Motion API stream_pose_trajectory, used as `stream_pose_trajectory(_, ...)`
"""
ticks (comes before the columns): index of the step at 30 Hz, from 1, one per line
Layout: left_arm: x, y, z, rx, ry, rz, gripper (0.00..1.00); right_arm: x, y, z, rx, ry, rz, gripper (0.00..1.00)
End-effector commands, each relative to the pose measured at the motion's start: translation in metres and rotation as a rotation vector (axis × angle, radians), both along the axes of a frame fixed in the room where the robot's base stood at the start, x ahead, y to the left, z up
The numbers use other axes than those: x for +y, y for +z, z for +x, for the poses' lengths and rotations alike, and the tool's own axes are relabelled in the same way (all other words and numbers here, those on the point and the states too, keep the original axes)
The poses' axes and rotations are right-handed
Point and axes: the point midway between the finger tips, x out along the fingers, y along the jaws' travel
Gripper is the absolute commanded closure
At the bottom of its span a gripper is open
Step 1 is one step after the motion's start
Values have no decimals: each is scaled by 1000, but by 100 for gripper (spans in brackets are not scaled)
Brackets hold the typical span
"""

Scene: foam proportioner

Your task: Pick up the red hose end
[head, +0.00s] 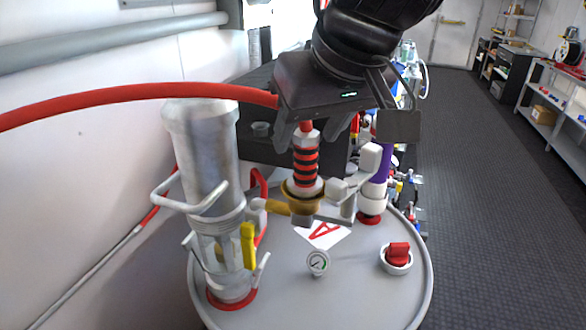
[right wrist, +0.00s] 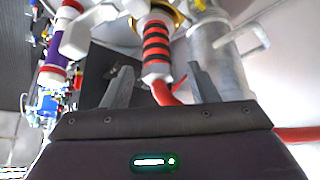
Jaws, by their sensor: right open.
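The red hose end (head: 305,160) is a red-and-black ribbed grip standing upright at a brass collar (head: 303,192) above the round grey drum top. Its red hose (head: 140,93) runs off to the left edge. My right gripper (head: 313,133) is above the hose end, its fingers apart on either side of the hose's upper part. In the right wrist view the hose end (right wrist: 157,48) shows between and beyond the open fingers of my right gripper (right wrist: 160,85). The fingers do not visibly touch it. My left gripper is not in view.
Open floor lies right.

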Motion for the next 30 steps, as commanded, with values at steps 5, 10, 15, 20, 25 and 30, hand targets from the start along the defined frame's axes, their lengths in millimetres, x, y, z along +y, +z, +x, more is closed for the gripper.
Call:
stream_pose_trajectory(5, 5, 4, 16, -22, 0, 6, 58, 4, -15, 8, 0, 4, 1, 47)
stream_pose_trajectory(10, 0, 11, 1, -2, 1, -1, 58, 6, -33, 16, 4, 5, 1, 47)
stream_pose_trajectory(15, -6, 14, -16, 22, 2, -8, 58, 10, -53, 26, 2, 5, 1, 47)
stream_pose_trajectory(20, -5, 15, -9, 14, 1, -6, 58, 12, -59, 30, -2, 5, 2, 47)
stream_pose_trajectory(25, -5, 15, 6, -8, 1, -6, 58, 12, -59, 30, -5, 4, 2, 47)
stream_pose_trajectory(30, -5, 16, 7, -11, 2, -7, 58, 12, -59, 30, -4, 4, 1, 65)
